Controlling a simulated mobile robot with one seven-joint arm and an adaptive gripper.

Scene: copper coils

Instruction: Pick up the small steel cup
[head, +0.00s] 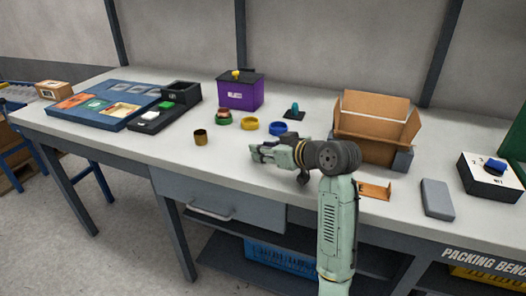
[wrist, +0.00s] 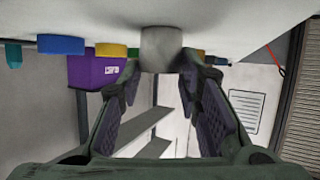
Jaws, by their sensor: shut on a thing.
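The small steel cup (wrist: 161,46) is a plain grey cylinder between my fingertips in the wrist view, which looks upside down. My gripper (wrist: 162,68) is shut on it, one finger pad at each side. In the head view my gripper (head: 256,153) is low over the front part of the white bench, pointing left. The cup cannot be made out there; my gripper seems to hide it. I cannot tell whether the cup touches the bench.
Behind are a yellow ring (head: 250,123), a blue ring (head: 278,128), a green-based coil (head: 222,118) and a purple box (head: 240,92). An open cardboard box (head: 372,133) is at right. The front left bench is clear.

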